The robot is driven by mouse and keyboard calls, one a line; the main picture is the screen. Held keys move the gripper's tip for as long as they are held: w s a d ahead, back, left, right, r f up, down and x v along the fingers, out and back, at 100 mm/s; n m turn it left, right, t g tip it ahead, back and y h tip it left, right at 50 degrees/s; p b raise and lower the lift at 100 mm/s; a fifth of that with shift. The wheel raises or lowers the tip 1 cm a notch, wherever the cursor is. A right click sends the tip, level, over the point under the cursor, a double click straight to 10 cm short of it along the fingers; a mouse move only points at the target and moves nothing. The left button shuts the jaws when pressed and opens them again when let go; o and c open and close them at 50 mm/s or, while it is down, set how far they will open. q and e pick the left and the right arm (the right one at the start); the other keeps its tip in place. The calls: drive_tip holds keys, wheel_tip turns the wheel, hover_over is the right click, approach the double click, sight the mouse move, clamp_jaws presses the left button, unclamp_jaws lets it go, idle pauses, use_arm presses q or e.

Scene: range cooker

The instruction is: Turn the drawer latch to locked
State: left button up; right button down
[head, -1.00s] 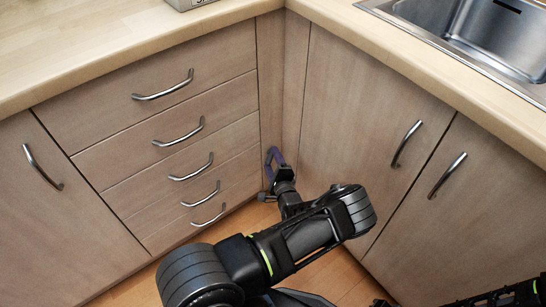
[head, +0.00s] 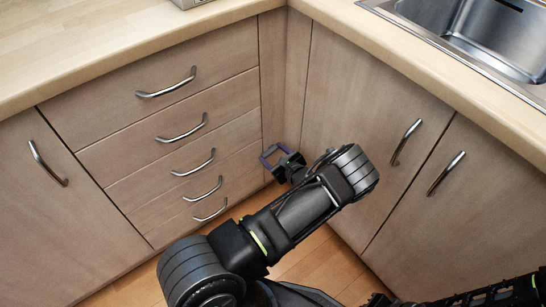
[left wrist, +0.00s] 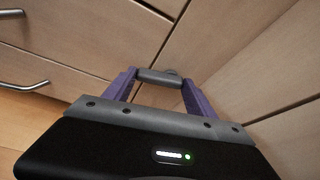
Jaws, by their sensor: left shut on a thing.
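In the left wrist view, the two purple fingers of my left gripper (left wrist: 160,77) are closed on the ends of a short grey bar, which looks like the drawer latch (left wrist: 158,78). The bar lies across the gap between the fingertips, close to the wooden front. A small rounded grey part shows just behind it. In the head view, my left gripper (head: 270,153) is low in the inner corner, at the right edge of the drawer stack (head: 165,105). The latch is too small and covered to make out there. My right gripper is not in view.
Cupboard doors with bar handles (head: 407,141) stand to the right of the corner. Several drawer handles (head: 181,129) stick out on the left. The worktop (head: 90,45) overhangs above, with a sink (head: 490,35) at upper right. Wooden floor (head: 325,265) is clear below.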

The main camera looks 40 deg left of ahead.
use_arm(q)
drive_tip(key=shift+w+r+m+g+b, duration=0.15)
drive_tip(key=shift+m+g+b, duration=0.45)
drive_tip(key=shift+m, duration=0.4)
drive_tip(key=o, duration=1.4)
drive_tip(key=shift+d+r, duration=0.1)
drive_tip(key=p+v, duration=0.1)
drive_tip(key=v, duration=0.6)
drive_tip(key=shift+d+p, duration=0.35)
